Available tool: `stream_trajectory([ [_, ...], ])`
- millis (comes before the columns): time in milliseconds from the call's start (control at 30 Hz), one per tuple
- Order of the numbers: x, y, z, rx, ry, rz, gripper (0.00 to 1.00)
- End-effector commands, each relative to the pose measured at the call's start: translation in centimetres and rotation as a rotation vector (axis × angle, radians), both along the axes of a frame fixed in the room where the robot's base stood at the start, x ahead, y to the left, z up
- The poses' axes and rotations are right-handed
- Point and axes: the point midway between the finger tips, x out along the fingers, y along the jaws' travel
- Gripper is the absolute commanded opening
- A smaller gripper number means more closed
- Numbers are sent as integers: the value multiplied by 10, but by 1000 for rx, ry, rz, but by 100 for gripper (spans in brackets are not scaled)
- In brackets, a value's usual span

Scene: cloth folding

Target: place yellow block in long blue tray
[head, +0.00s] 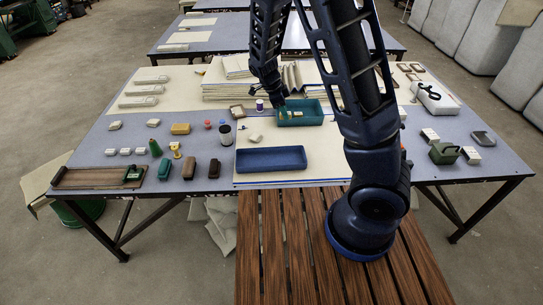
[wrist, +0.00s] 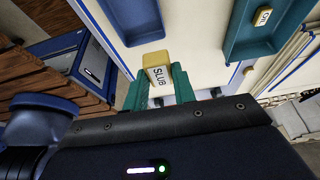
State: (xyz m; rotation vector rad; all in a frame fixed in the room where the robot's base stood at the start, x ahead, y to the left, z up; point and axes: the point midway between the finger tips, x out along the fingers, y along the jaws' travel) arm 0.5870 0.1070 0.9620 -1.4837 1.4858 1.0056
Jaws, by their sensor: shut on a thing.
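My gripper (wrist: 160,88) is shut on a yellow block (wrist: 158,67) with a pale face printed SLUB, held between its green fingers in the wrist view. In the head view my gripper (head: 281,101) hangs near the left end of the teal tray, and its fingertips are too small to make out. The long blue tray (head: 271,159) lies empty on the front of the pale board. It also shows at the upper left of the wrist view (wrist: 138,22), ahead of the gripper. The held block is apart from this tray.
The teal tray (head: 314,118) holds another yellow block (wrist: 263,16) printed OIL. A small cream block (head: 255,137) lies between the trays. A purple-and-white spool (head: 260,104) and a dark cylinder (head: 225,135) stand to the left. Folded cloth (head: 232,83) is stacked behind.

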Motion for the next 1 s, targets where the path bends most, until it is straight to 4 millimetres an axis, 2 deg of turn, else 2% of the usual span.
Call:
stream_trajectory([
  [33, -9, 14, 1, -1, 0, 6, 5],
  [200, -33, 45, 2, -7, 0, 4, 5],
  [300, -42, 55, 3, -9, -1, 3, 5],
  [467, -47, 60, -4, -13, -1, 0, 5],
  [1000, -47, 59, -101, -14, 1, -1, 5],
])
